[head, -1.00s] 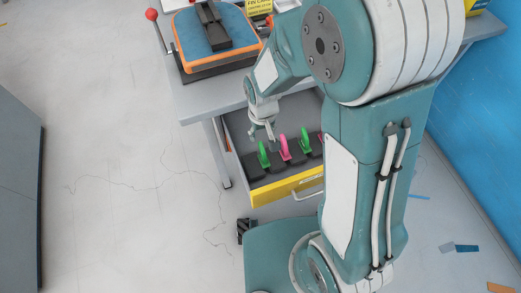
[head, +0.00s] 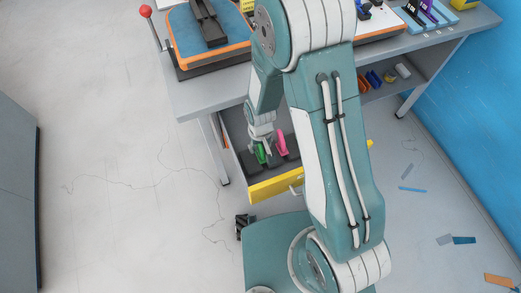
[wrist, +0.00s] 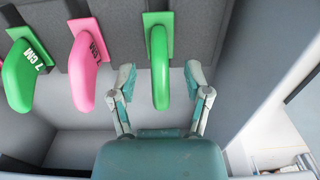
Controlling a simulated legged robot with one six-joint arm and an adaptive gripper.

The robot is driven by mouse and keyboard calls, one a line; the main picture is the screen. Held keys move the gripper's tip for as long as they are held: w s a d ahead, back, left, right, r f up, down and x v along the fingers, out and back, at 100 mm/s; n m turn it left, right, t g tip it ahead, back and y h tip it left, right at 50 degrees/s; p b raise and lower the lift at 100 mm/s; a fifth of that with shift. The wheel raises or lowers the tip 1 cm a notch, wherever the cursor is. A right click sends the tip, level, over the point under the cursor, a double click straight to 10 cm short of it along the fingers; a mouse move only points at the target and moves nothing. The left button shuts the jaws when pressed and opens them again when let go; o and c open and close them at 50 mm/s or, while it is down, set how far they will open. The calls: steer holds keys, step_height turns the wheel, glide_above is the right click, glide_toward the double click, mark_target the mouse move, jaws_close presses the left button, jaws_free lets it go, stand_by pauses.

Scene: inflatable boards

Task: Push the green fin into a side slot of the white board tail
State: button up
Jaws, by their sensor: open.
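A green fin (wrist: 159,62) stands in a dark holder in the open drawer. It also shows in the head view (head: 261,153). My gripper (wrist: 158,80) is open, with one finger on each side of this fin and visible gaps on both sides. In the head view my gripper (head: 262,145) reaches down into the drawer at the fin. A pink fin (wrist: 88,62) and a second green fin marked 7 CM (wrist: 24,75) stand to the left in the wrist view.
The drawer has a yellow front (head: 275,188) and a grey side wall (wrist: 222,75) close to the gripper's right finger. A blue and orange board (head: 207,35) with a black fixture lies on the workbench. Open floor lies to the left.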

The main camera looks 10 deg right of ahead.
steer(key=shift+f, duration=0.1)
steer(key=shift+c, duration=0.3)
jaws_close()
